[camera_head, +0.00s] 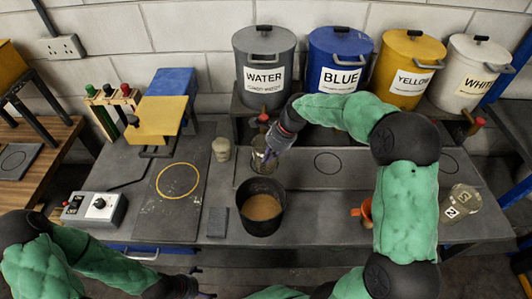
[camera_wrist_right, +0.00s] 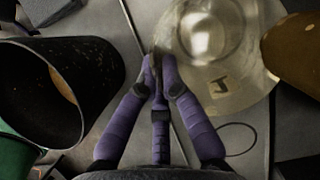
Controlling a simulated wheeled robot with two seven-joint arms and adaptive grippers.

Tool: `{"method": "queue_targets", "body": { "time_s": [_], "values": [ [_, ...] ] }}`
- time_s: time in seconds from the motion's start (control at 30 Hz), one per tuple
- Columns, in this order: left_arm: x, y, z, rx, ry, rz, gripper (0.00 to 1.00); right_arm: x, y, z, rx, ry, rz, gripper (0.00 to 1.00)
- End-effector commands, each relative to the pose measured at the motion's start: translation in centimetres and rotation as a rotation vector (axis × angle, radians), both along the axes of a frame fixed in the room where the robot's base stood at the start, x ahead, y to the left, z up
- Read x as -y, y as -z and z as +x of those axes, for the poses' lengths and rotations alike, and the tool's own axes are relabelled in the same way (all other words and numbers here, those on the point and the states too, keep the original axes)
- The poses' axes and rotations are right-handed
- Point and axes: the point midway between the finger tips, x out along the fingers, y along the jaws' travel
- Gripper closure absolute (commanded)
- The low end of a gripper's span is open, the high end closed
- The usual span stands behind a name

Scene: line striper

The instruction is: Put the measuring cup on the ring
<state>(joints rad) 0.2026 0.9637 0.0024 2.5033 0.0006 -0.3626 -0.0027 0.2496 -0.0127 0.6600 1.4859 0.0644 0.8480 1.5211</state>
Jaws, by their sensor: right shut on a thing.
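The clear measuring cup (camera_head: 260,163) is at the back middle of the bench, just behind the dark pot, partly hidden by my right gripper (camera_head: 270,148). In the right wrist view the clear cup (camera_wrist_right: 235,70) carries a small tan label with a dark mark. The purple fingers (camera_wrist_right: 157,72) are closed together at its near edge, shut on it. Whether its base touches the surface is unclear. A yellow ring (camera_head: 178,180) is drawn on the dark board at left, empty. A thin black ring (camera_head: 328,163) on the grey strip is also empty. My left gripper (camera_head: 201,282) is low at the front, fingers apart and empty.
A dark pot (camera_head: 262,222) with brown contents stands in front of the cup. A small jar (camera_head: 221,149) stands left of it. Clear containers (camera_head: 460,202) numbered 2 are at right. Large paint bins (camera_head: 265,75) line the back. A yellow-topped stand (camera_head: 157,120) is behind the board.

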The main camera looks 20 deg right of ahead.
Motion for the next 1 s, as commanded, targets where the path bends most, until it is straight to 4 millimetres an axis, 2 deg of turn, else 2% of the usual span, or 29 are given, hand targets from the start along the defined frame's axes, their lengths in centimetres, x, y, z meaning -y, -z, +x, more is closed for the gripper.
{"method": "queue_targets", "body": {
  "time_s": [0.17, 0.3, 0.7, 0.8, 1.0],
  "values": [
    [0.0, 0.2, 0.0, 0.0, 0.0, 0.0, 0.0, 0.4, 0.1, 2.5, 0.001, -0.001, 0.0, 1.0],
    [0.0, 0.7, 0.0, 0.0, 0.0, 0.0, 0.0, 0.4, 1.2, 2.5, -0.001, 0.001, 0.0, 1.0],
    [0.0, 0.6, 0.0, 0.0, 0.0, 0.0, 0.0, 0.5, 1.5, 2.5, -0.001, 0.001, 0.0, 1.0],
    [0.0, 0.6, 0.0, 0.0, 0.0, 0.0, 0.0, 0.5, 1.5, 2.5, -0.001, 0.001, 0.0, 0.71],
    [0.0, 0.6, 0.0, 0.0, 0.0, 0.0, 0.0, 0.5, 1.5, 2.5, -0.001, 0.0, 0.0, 0.69]
  ]
}}
